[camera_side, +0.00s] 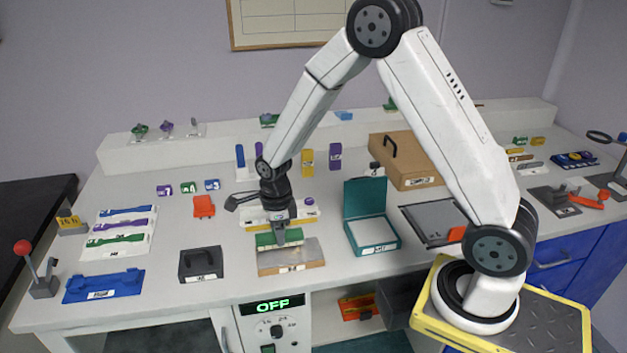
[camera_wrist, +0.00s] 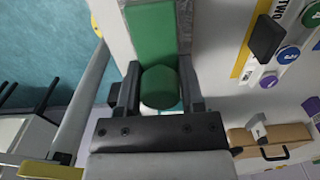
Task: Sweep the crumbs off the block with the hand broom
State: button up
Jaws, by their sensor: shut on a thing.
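My gripper (camera_side: 280,238) is low over the front middle of the bench in the side view. It is shut on a green hand broom (camera_side: 262,240). In the wrist view my gripper (camera_wrist: 158,95) has its fingers on both sides of the broom's rounded green end (camera_wrist: 160,88), and a long green part (camera_wrist: 152,35) extends beyond it. The block (camera_side: 292,262), tan with a grey top and a label on its front, lies directly below and in front of the broom. I cannot tell whether the broom touches it. No crumbs can be made out at this size.
A teal open box (camera_side: 372,238) stands right of the block. A panel below the bench edge shows OFF (camera_side: 271,306). A pale rack (camera_side: 255,216) is behind my gripper. Bare bench lies between these things.

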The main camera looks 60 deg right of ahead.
aim_at(314, 248)
notch_tip(314, 248, down, 3)
jog(key=shift+r, duration=0.15)
jog(key=shift+s+d+f, duration=0.15)
jog(key=shift+f, duration=0.2)
jog(key=shift+s+d, duration=2.7)
grip_shut()
jog(key=shift+w+a, duration=2.95)
jog(key=shift+s+d+r, duration=0.1)
jog(key=shift+r, duration=4)
